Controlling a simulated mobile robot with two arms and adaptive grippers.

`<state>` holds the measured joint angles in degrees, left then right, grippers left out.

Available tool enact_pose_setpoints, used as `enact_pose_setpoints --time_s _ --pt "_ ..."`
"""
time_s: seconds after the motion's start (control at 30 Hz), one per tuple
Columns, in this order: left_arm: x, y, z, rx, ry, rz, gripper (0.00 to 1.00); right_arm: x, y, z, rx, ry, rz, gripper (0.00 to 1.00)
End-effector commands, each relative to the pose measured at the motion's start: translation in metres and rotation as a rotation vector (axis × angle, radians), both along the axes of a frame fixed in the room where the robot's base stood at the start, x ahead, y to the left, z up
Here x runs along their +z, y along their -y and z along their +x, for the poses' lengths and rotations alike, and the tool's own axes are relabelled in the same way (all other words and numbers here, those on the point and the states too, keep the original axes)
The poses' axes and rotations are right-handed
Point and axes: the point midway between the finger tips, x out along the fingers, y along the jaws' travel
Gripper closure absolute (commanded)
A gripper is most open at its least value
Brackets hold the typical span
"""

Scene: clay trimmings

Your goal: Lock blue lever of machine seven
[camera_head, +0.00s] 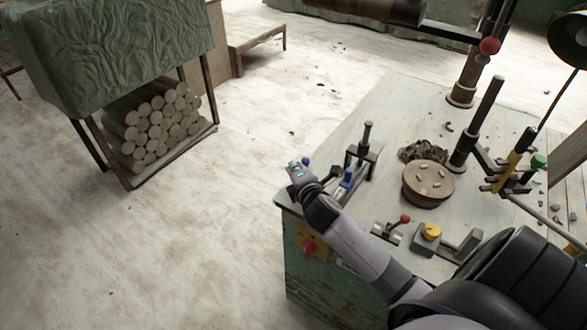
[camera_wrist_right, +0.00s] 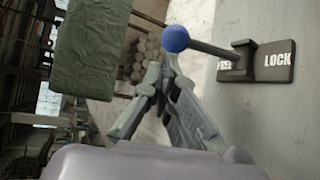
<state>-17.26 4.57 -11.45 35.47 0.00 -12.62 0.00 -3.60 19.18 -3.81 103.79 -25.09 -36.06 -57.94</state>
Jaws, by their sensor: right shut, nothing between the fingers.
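The blue lever's round knob (camera_wrist_right: 175,38) shows in the right wrist view, with its dark rod running right to a pivot block on a dark plate (camera_wrist_right: 277,62). The plate reads LOCK at its right end; a partly covered word, seemingly FREE, is at the left. The rod leans over that left end, away from LOCK. My right gripper (camera_wrist_right: 158,75) is shut and empty, its fingertips just below and left of the knob; I cannot tell whether they touch. In the head view the knob (camera_head: 305,161) is beside my right gripper (camera_head: 296,170) at the table's left corner. My left gripper is not in view.
The worktable (camera_head: 385,120) holds a clamp (camera_head: 366,150), a round clay tub (camera_head: 428,186), a red-knobbed lever (camera_head: 404,219) and a yellow knob (camera_head: 432,231). A rack of logs (camera_head: 150,130) stands on the floor at left. The floor between is clear.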

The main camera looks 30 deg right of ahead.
Motion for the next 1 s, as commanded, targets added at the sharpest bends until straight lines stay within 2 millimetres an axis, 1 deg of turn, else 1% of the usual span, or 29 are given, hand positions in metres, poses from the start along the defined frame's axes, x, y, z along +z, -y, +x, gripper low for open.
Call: enact_pose_setpoints --time_s 0.03,0.37,0.73,0.87,1.0 --pt "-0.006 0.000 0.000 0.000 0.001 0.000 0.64 -0.003 0.000 -0.001 0.000 0.012 0.006 1.00" --pt "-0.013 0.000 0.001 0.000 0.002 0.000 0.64 0.000 0.002 -0.004 0.000 0.060 0.026 1.00" --pt "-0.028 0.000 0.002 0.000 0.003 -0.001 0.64 0.001 0.004 -0.010 -0.001 0.125 0.053 1.00" --pt "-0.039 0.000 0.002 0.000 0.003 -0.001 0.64 -0.001 0.005 -0.013 -0.001 0.165 0.070 1.00" --pt "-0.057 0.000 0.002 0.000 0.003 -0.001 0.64 -0.002 0.008 -0.018 -0.002 0.234 0.098 1.00"
